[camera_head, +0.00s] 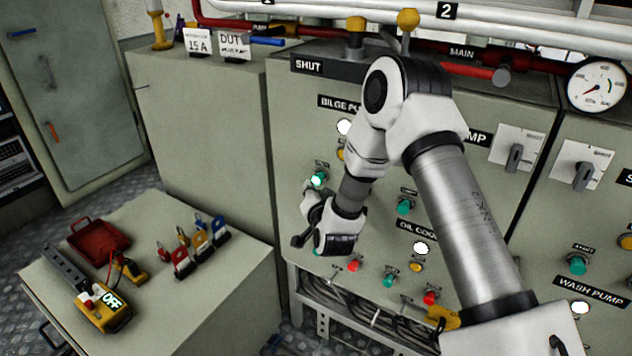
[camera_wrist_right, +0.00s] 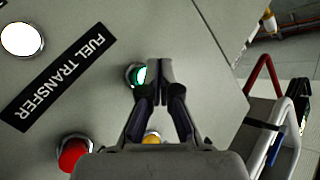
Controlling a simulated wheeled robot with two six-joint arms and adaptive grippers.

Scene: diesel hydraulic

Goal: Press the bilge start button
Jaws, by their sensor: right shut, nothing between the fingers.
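The bilge start button (camera_head: 319,178) is a green button with a bright face, below the partly hidden BILGE PUMP label (camera_head: 338,103) on the grey-green panel. My right gripper (camera_head: 318,246) is lower on the panel, below that button and apart from it in the picture. In the right wrist view the gripper (camera_wrist_right: 160,70) has its fingers together and empty. Its tips overlap a green button (camera_wrist_right: 138,76) beside a FUEL TRANSFER label (camera_wrist_right: 58,78). I cannot tell whether they touch it. My left gripper is not in view.
A yellow button (camera_head: 341,153) and white lamp (camera_head: 344,127) sit near the bilge label, partly behind my right arm. A red button (camera_head: 354,265) is right of the gripper. A low cabinet (camera_head: 235,275) with padlocks stands left. A yellow device reads OFF (camera_head: 113,303).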

